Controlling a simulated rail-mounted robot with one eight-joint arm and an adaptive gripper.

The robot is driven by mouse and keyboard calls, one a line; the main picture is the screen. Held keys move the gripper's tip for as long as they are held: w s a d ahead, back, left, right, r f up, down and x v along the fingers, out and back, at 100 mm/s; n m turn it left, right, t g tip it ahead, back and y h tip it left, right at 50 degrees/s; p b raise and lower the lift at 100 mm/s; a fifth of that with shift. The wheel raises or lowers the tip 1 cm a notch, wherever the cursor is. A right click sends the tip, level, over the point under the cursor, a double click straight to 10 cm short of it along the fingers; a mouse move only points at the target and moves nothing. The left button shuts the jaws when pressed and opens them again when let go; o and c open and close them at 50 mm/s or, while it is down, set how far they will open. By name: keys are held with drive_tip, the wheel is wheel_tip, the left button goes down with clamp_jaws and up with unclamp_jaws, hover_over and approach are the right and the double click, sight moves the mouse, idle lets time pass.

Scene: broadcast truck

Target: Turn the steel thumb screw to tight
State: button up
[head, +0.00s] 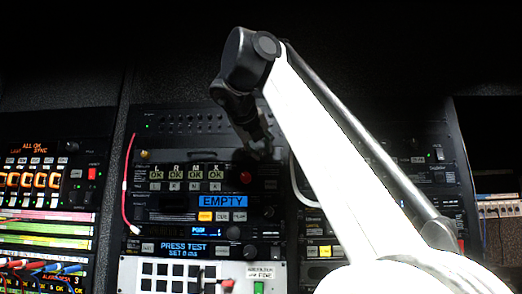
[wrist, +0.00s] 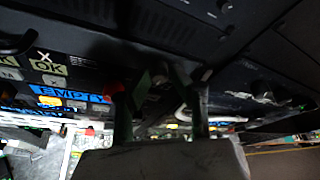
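My gripper (head: 262,148) is at the rack front in the head view, pointing down beside the right edge of the panel with the OK buttons. In the wrist view my gripper (wrist: 163,82) has its two fingers apart, with a dark gap between the tips. I cannot make out the steel thumb screw in either view. The area by the fingertips is dark, and the gripper covers part of the panel edge there. I cannot tell whether the fingertips touch the panel.
A red button (head: 246,177) sits just below left of my gripper; it also shows beside the left finger in the wrist view (wrist: 115,88). A blue EMPTY display (head: 223,201) is lower left. A red cable (head: 126,185) hangs at the left, and a white cable (head: 294,180) runs right of my gripper.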

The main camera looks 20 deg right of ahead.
drive_tip(key=shift+o, duration=1.2)
drive_tip(key=v, duration=0.7)
drive_tip(key=shift+s, duration=0.2)
drive_tip(key=shift+a+r, duration=0.1)
drive_tip(key=shift+r, duration=0.05)
